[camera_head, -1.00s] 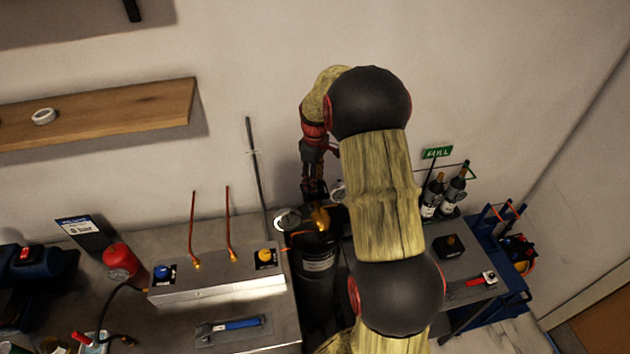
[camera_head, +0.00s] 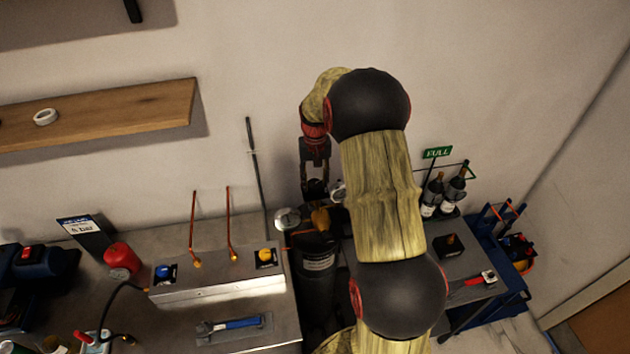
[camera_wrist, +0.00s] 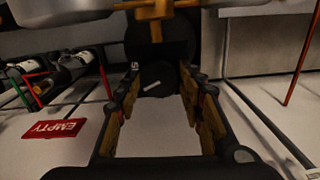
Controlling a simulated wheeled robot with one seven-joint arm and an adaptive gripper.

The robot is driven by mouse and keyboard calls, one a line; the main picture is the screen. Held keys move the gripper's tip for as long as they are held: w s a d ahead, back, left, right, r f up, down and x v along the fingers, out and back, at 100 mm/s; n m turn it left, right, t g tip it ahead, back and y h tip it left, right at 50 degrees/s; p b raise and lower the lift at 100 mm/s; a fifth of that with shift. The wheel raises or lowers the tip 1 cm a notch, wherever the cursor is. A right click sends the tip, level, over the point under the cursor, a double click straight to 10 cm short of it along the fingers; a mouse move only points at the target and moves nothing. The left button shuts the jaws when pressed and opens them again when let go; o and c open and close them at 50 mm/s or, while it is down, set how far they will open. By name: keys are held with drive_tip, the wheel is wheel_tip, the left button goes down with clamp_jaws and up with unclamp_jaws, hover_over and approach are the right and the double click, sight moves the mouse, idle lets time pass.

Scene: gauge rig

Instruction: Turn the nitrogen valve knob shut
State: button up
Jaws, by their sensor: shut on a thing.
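The nitrogen valve knob (camera_wrist: 153,82) is a dark round knob with a white index line, lying slightly off horizontal in the wrist view. It sits between the fingertips of my gripper (camera_wrist: 160,80), which is shut on it. Brass valve parts (camera_wrist: 155,12) show just beyond. In the head view my gripper (camera_head: 316,172) reaches down from above onto the valve on the dark cylinder (camera_head: 318,280). The knob is hard to make out there, dark against the fingers.
A round gauge (camera_head: 288,218) is close left of the valve, another (camera_head: 337,190) close right. A steel bench with a manifold box (camera_head: 215,287) stands left. Bottles (camera_head: 432,195) by a green FULL sign (camera_head: 437,153) stand right. A red EMPTY sign (camera_wrist: 54,129) shows in the wrist view.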

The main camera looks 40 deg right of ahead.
sight(315, 183)
drive_tip(key=shift+m, duration=2.3)
drive_tip(key=o, duration=1.2)
drive_tip(key=shift+c, duration=0.2)
wheel_tip(315, 183, up, 12)
